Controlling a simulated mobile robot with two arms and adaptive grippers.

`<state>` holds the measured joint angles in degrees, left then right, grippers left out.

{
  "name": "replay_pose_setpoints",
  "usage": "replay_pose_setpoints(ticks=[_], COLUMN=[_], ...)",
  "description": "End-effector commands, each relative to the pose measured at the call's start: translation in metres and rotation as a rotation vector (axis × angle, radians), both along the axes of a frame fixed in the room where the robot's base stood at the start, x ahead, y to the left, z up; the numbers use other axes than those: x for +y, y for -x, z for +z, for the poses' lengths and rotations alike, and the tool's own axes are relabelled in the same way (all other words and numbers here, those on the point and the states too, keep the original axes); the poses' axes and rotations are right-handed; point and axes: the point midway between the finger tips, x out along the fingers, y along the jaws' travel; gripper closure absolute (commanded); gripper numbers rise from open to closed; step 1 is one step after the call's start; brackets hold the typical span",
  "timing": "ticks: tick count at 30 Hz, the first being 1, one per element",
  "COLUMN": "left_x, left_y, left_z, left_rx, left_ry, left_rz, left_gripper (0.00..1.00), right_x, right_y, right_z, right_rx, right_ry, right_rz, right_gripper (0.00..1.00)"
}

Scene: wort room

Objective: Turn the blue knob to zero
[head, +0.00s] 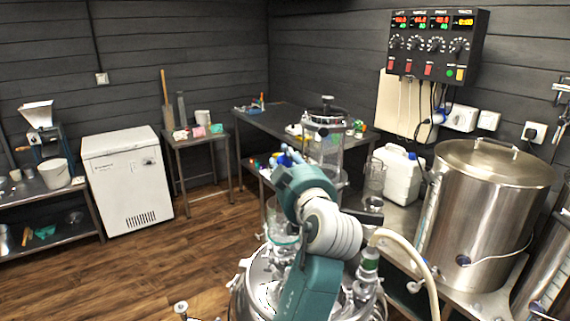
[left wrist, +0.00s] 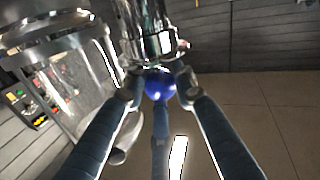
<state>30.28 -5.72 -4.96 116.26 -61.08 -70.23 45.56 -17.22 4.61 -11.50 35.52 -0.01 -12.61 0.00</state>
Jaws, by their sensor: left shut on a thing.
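A round, shiny blue knob (left wrist: 160,84) shows in the left wrist view, just below a chrome metal fitting (left wrist: 150,35). My left gripper (left wrist: 161,92) has its blue-grey fingers closed around the knob, with fingertips at its left and right sides and another finger below. In the head view my teal and white left arm reaches up from the bottom centre, and the left gripper (head: 290,157) is at its far end beside a glass and metal vessel (head: 325,145). The knob's pointer or zero mark cannot be made out. My right gripper is not in view.
A large steel pot (head: 483,215) and a white canister (head: 398,175) stand to the right. A pale hose (head: 412,255) curves near my arm. A control box (head: 437,45) hangs on the back wall. Wooden floor (head: 140,255) is clear at left.

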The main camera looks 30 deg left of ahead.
Motion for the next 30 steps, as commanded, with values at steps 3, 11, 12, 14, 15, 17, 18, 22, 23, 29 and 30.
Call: replay_pose_setpoints(ticks=[3,11,12,14,15,17,18,22,23,29,30], left_x=[0.001,0.001,0.001,0.001,0.001,0.001,0.001,0.0,0.0,0.001,0.001], left_y=[0.0,0.0,0.0,0.0,0.0,0.0,0.0,0.0,0.0,0.0,0.0], left_z=[-0.001,-0.001,-0.001,-0.001,-0.001,0.0,0.001,0.015,0.02,0.061,0.068], left_rx=[0.003,0.003,0.002,0.002,0.002,0.001,-0.001,-0.004,-0.005,-0.006,-0.006], left_ry=[0.002,0.001,0.001,0.001,0.001,0.001,0.001,0.003,0.002,0.003,0.003], left_rz=[0.003,0.002,0.001,0.002,0.002,0.001,0.001,0.0,0.0,0.001,0.001], left_gripper=[0.99,0.65,0.65,0.65,0.65,0.65,0.65,0.65,0.65,0.65,0.65], right_x=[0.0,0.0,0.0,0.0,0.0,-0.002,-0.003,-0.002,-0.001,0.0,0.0], right_y=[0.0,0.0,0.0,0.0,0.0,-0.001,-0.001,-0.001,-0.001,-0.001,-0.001], right_z=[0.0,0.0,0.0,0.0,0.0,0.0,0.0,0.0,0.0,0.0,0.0], right_rx=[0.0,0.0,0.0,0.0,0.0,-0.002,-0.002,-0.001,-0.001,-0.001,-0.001], right_ry=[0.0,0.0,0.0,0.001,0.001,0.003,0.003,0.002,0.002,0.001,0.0], right_rz=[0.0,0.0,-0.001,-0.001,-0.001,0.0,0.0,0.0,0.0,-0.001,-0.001], right_gripper=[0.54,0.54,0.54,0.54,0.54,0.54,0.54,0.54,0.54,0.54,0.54])
